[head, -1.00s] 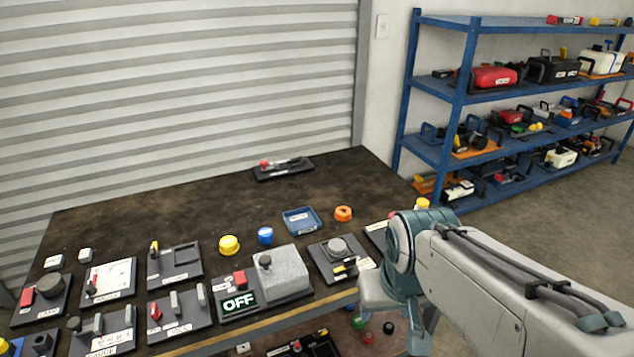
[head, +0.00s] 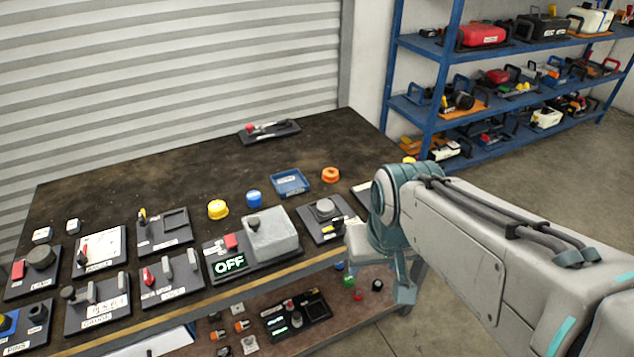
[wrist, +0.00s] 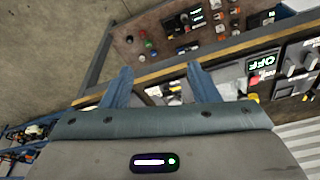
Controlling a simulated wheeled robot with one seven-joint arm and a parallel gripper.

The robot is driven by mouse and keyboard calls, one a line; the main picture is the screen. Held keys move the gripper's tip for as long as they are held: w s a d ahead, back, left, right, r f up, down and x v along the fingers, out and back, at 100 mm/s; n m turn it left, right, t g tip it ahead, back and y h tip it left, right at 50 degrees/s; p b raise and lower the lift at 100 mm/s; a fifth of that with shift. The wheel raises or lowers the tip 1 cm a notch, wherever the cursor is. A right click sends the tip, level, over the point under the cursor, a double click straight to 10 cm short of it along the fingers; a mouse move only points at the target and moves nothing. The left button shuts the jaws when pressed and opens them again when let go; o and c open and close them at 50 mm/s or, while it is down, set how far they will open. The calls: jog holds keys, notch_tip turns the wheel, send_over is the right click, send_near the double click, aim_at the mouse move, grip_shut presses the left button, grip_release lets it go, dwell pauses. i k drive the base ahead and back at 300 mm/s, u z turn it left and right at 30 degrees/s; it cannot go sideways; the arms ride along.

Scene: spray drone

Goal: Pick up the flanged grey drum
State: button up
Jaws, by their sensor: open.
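I cannot tell for certain which thing is the flanged grey drum. A squat grey round piece (head: 324,207) sits on a dark plate with a yellow-marked lever, on the table top near its front right. A darker grey round piece (head: 40,256) sits on a plate at the far left, beside a red block. A small pale grey piece (head: 249,344) lies on the lower shelf; its shape is too small to read. My gripper (wrist: 158,73) is open and empty in the wrist view, its two blue fingers apart, over the table's front edge. In the head view my arm partly hides the table's right end.
The dark table (head: 130,190) carries several labelled plates along its front, including a grey box with an OFF display (head: 229,263). A yellow cap (head: 217,209), blue cap (head: 254,199), blue tray (head: 290,183) and orange ring (head: 331,174) stand behind. The lower shelf (head: 345,310) holds small parts.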

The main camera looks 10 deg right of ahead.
aim_at(325, 207)
jog(key=k, duration=0.5)
jog(key=z, duration=2)
jog(key=i, duration=1.25)
jog(key=u, duration=2.15)
jog(key=i, duration=0.5)
